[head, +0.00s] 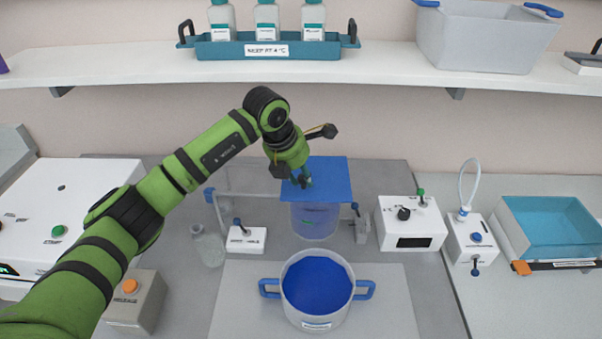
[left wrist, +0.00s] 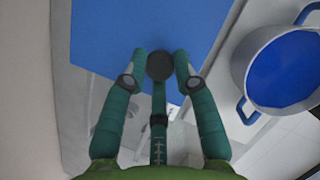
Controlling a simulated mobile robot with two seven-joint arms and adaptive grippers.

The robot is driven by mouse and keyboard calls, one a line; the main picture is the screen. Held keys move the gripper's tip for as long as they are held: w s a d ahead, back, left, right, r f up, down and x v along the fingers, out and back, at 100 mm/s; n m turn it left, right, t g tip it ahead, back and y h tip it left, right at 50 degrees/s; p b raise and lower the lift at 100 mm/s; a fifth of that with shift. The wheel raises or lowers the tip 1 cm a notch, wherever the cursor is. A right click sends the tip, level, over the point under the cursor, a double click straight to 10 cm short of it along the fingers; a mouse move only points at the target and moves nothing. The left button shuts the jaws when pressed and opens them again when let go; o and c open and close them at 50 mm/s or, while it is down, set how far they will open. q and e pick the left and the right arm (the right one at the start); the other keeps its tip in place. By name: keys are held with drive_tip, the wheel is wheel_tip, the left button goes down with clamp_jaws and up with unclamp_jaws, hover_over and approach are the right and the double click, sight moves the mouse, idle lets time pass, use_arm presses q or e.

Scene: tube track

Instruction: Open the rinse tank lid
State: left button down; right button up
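The rinse tank (head: 315,222) is a clear vessel with blue liquid, standing behind the pot. Its lid is a flat blue square plate (head: 332,180) lying level over the tank top; any small gap is too small to tell. In the left wrist view the lid (left wrist: 105,30) fills the upper middle, with a dark round knob (left wrist: 160,66) near its edge. My right gripper is out of view.
A white pot (head: 345,312) with blue handles stands in front of the tank. A small white switch box (head: 245,241) and a flask (head: 209,249) are to the left, a control box (head: 410,225) to the right. A shelf (head: 120,72) runs above.

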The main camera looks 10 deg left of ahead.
use_arm(q)
drive_tip(key=shift+a+f, duration=0.1)
drive_tip(key=shift+a, duration=0.1)
drive_tip(key=shift+s+a+b, duration=0.1)
drive_tip(key=shift+a+b, duration=0.2)
drive_tip(key=shift+a, duration=0.05)
drive_tip(key=s+a+b, duration=0.3)
drive_tip(key=a+b, duration=0.1)
drive_tip(key=a, duration=1)
drive_tip(key=shift+b, duration=0.3)
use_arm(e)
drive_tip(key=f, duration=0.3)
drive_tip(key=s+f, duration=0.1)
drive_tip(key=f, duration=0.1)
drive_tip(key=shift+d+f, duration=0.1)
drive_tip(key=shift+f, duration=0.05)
use_arm(q)
drive_tip(key=shift+d, duration=0.1)
drive_tip(key=c, duration=1)
unclamp_jaws()
drive_tip(key=shift+w, duration=0.1)
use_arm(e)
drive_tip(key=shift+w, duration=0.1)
